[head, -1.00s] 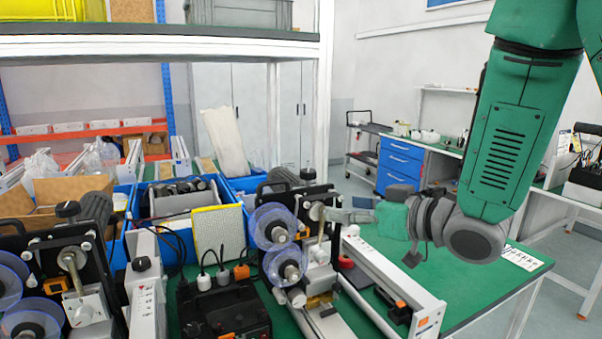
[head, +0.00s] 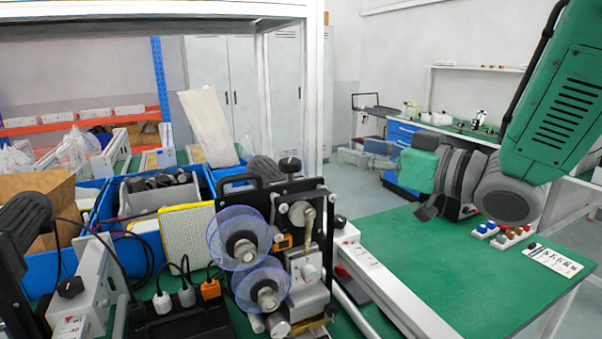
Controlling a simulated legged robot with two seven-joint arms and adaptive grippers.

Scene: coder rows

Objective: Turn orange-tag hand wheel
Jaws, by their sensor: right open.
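A black coder machine (head: 318,205) stands on the bench in the head view, with two clear bluish reels at its front. An orange tag (head: 284,243) shows on its face, right of the upper reel. A black round knob (head: 290,165) stands on its top edge; I cannot tell for certain whether this is the tagged hand wheel. My right gripper (head: 362,155) is open and empty, pointing left, in the air to the right of the machine and apart from it. Its fingers look small and pale against the background. My left gripper is out of view.
A white rail (head: 395,295) runs along the bench right of the machine. The green bench top (head: 430,240) is mostly clear, with small coloured parts (head: 505,238) at right. Blue bins (head: 90,205) stand behind, and a shelf post (head: 315,100) rises behind the machine.

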